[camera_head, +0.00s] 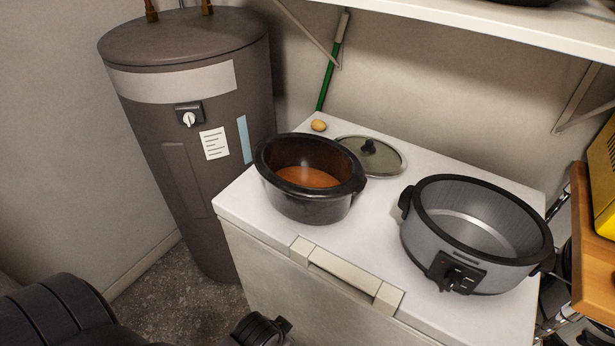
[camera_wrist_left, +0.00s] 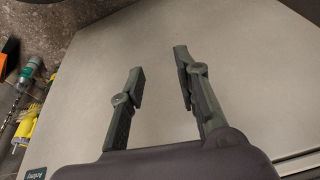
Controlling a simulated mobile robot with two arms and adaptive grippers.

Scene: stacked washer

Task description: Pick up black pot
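The black pot (camera_head: 311,205) is an oval, glossy pot with brown-orange contents. It stands upright on the left part of the white chest freezer top (camera_head: 380,243). In the wrist view, my left gripper (camera_wrist_left: 158,62) is open and empty, with its two fingers apart in front of a plain pale surface (camera_wrist_left: 230,90). The pot does not show in the wrist view. In the head view, a dark part of my arm shows low at the left, below the freezer top and apart from the pot. My right gripper is not in view.
A grey slow cooker base (camera_head: 449,235) stands right of the pot. A glass lid (camera_head: 381,160) and a small tan round object (camera_head: 319,125) lie behind it. A water heater (camera_head: 190,110) stands at left; a shelf (camera_head: 500,28) overhangs the back. The freezer handle (camera_head: 345,272) juts out in front.

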